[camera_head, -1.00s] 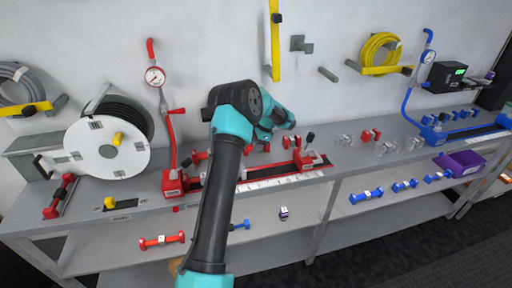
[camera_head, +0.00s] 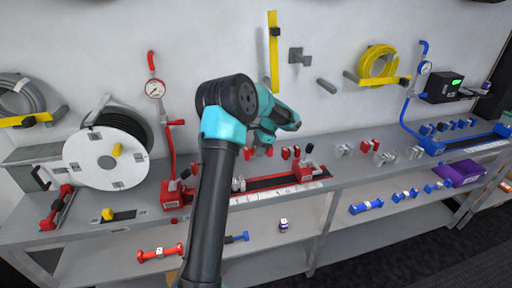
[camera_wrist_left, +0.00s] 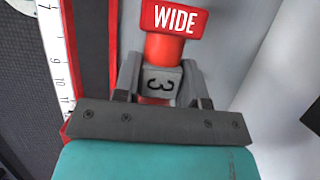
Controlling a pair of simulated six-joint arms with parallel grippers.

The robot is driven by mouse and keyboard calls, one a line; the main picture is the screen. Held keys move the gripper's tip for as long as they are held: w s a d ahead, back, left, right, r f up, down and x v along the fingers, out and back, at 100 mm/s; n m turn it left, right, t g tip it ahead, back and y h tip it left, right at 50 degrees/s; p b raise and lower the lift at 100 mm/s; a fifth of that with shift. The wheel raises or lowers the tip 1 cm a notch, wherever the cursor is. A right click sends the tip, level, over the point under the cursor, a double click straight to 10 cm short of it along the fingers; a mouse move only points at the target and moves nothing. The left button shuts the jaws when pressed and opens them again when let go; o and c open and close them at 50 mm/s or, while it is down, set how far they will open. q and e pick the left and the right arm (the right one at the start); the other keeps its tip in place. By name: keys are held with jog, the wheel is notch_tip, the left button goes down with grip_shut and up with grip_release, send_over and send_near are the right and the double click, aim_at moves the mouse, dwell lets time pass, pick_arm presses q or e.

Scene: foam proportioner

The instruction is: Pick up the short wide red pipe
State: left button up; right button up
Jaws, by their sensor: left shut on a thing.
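A short red pipe (camera_wrist_left: 159,48) with a "WIDE" label (camera_wrist_left: 174,19) and a grey middle marked 3 (camera_wrist_left: 160,84) sits between the fingers of my left gripper (camera_wrist_left: 161,88) in the left wrist view. The gripper is shut on the grey middle. In the head view my left gripper (camera_head: 259,142) is over the back of the bench, and red ends (camera_head: 248,152) show beside it. My arm hides part of the bench there. I cannot tell how far the pipe is above the bench top. My right gripper is not in view.
A red rail stand with a ruler (camera_head: 285,193) lies in front of the gripper. Another red pipe (camera_head: 290,152) stands just right of it. A gauge post (camera_head: 168,130) and hose reel (camera_head: 92,160) are at left.

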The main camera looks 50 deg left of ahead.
pick_arm(q)
jog(key=s+d, duration=0.3)
jog(key=d, duration=0.4)
jog(key=s+d, duration=0.4)
jog(key=d, duration=0.3)
jog(key=shift+s, duration=0.25)
jog(key=shift+s+d+r, duration=0.25)
jog(key=shift+d+r, duration=0.15)
jog(key=shift+r, duration=0.2)
jog(key=shift+s+d+r, duration=0.2)
jog(key=shift+d+r, duration=0.25)
jog(key=shift+r, duration=0.15)
jog(key=shift+s+d+r, duration=0.25)
jog(key=shift+d+r, duration=0.15)
jog(key=shift+r, duration=0.2)
notch_tip(320, 180, up, 8)
jog(key=s+d, duration=0.1)
jog(key=shift+d+r, duration=0.2)
jog(key=shift+d, duration=0.2)
jog(key=s+d+f, duration=0.1)
jog(key=s+f, duration=0.1)
jog(key=f, duration=0.5)
jog(key=s+d+f, duration=0.1)
jog(key=s+f, duration=0.2)
jog(key=f, duration=0.3)
jog(key=shift+s+f, duration=0.15)
jog(key=shift+f, duration=0.25)
